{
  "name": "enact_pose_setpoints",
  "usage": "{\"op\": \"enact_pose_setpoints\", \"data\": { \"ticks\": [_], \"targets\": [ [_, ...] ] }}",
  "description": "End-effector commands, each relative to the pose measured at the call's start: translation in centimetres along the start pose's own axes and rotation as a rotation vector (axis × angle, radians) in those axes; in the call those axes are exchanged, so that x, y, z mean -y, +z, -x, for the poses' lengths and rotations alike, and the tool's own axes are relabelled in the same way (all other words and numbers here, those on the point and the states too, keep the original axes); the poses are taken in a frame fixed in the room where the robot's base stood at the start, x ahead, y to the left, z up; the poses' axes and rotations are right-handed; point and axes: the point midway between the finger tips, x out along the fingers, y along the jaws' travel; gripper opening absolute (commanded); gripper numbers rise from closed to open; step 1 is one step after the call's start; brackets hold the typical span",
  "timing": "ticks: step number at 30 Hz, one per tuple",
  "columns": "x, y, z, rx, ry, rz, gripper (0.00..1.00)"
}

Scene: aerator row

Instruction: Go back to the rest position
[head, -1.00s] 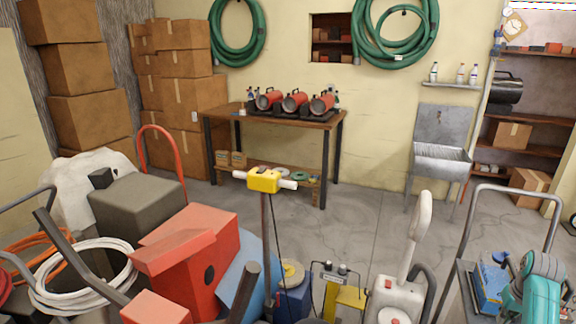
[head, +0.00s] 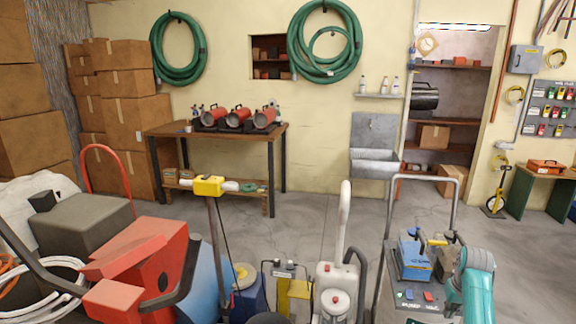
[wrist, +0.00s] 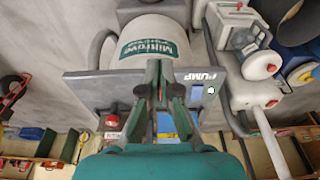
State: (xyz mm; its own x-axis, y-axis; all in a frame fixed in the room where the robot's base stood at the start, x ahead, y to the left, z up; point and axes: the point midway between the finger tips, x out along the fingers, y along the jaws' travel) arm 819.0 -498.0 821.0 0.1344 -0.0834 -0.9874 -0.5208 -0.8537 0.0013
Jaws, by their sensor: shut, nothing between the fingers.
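My gripper (wrist: 165,78) shows in the wrist view with its two fingers together and nothing between them. It hangs above a grey panel (wrist: 228,88) marked "PUMP", beside a pale rounded machine body (wrist: 125,42) with a green label. I cannot tell whether the fingertips touch anything. In the head view my teal arm is at the lower right, over a grey cart (head: 452,192) with a tall handle. A blue unit (head: 412,262) sits on that cart. The fingers cannot be made out clearly in the head view.
A white-and-grey machine (head: 338,282), a yellow-topped post (head: 208,186) and a red machine (head: 145,262) crowd the front. A wooden table (head: 172,130) with red heaters stands at the wall. Open floor lies between.

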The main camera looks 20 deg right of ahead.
Motion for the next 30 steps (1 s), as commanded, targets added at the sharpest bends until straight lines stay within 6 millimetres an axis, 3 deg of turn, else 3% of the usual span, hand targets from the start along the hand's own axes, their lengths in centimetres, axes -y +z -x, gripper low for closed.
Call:
{"op": "enact_pose_setpoints", "data": {
  "ticks": [17, 22, 30],
  "targets": [
    [5.0, 3.4, -6.2, -0.084, 0.007, 0.043, 0.0],
    [8.0, 6.2, -9.5, -0.139, 0.009, 0.069, 0.0],
    [13.5, 12.8, -14.4, -0.258, 0.005, 0.122, 0.0]
  ]
}}
